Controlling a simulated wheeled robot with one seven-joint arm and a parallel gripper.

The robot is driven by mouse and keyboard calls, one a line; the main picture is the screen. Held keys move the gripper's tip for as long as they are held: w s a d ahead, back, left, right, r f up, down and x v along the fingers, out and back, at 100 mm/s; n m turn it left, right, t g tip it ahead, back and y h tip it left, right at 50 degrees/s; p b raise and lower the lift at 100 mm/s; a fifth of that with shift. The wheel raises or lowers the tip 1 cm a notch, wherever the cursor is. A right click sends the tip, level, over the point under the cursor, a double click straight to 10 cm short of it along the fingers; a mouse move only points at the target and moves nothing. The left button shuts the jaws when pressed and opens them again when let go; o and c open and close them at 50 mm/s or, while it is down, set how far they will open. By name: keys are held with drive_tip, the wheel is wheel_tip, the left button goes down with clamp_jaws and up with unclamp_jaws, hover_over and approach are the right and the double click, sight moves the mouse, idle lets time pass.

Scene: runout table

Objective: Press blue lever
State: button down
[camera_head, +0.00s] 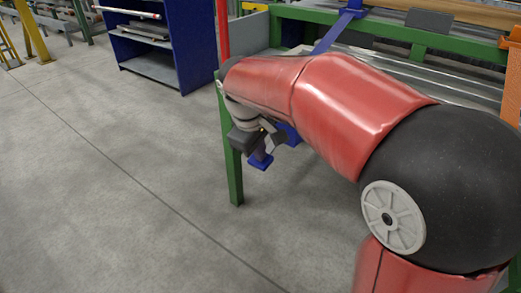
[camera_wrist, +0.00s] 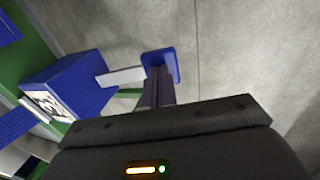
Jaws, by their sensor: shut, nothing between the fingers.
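In the wrist view the blue lever shows as a blue end pad (camera_wrist: 172,56) on a short white arm (camera_wrist: 120,77), which comes out of a blue box (camera_wrist: 85,88) on the left. In the head view the blue pad (camera_head: 260,162) is low by the green table leg, with part of the blue box (camera_head: 290,134) to its right. My gripper (camera_wrist: 158,70) is shut and empty. Its fingertips overlap the pad in the wrist view; I cannot tell whether they touch it. My red arm hides much of the box in the head view.
The green table frame (camera_head: 232,170) stands beside my gripper, with metal rollers or bars (camera_head: 455,75) behind my arm. A red post (camera_head: 223,30) rises at the table corner. A blue shelf (camera_head: 185,45) stands at the back. The grey floor (camera_head: 110,190) at left is clear.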

sight(260, 164)
drive_tip(key=shift+f+t+h+b, duration=0.3)
drive_tip(key=shift+f+t+b, duration=0.1)
drive_tip(key=shift+f, duration=0.45)
drive_tip(key=shift+d+f, duration=0.1)
drive_tip(key=shift+f, duration=1.05)
drive_tip(key=shift+s+r+p, duration=0.1)
drive_tip(key=shift+r+p, duration=0.35)
drive_tip(key=shift+r, duration=0.1)
drive_tip(key=s+a+f+p+v, duration=0.1)
drive_tip(key=p+v, duration=0.3)
drive_tip(key=v, duration=0.9)
drive_tip(key=shift+s+a, duration=0.45)
drive_tip(key=shift+r, duration=0.15)
